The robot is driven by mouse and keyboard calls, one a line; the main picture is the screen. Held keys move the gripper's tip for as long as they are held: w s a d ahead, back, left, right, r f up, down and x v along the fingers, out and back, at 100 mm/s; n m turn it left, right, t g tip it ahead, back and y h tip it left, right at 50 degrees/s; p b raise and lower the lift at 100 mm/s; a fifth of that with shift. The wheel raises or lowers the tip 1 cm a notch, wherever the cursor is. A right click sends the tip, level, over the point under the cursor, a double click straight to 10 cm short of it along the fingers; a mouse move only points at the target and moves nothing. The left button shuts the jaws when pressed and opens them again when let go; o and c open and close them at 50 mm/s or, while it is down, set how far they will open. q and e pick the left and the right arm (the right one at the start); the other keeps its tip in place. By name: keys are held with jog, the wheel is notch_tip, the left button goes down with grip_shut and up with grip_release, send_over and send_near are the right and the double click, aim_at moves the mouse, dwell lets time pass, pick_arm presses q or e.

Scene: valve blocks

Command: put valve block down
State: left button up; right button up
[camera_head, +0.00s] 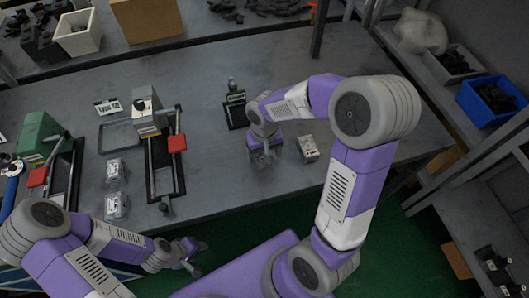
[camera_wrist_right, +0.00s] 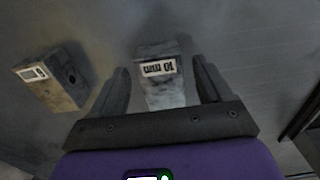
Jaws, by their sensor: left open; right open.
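A grey metal valve block with a white "10 mm" label (camera_wrist_right: 160,84) stands between the spread fingers of my right gripper (camera_wrist_right: 161,76) in the right wrist view. The fingers are open, with a gap on each side of the block, which appears to rest on the table. In the head view my right gripper (camera_head: 262,160) points down at the table and largely hides this block. A second labelled valve block (camera_head: 308,148) sits just right of it; it also shows in the wrist view (camera_wrist_right: 54,80). My left gripper (camera_head: 193,257) is open and empty off the table's front edge.
Two more small blocks (camera_head: 116,171) (camera_head: 116,207) sit at the left of the table (camera_head: 215,85). A red-handled fixture (camera_head: 177,143), a green machine (camera_head: 35,135) and a small black stand (camera_head: 235,108) are nearby. A blue bin (camera_head: 490,98) is on the right shelf.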

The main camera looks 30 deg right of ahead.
pick_arm(q)
notch_tip(320, 180, up, 4)
jog(key=p, duration=0.3)
jog(key=shift+f, duration=0.15)
pick_arm(e)
notch_tip(320, 180, up, 12)
pick_arm(q)
jog(key=shift+s, duration=0.1)
pick_arm(e)
jog(key=shift+f, duration=0.15)
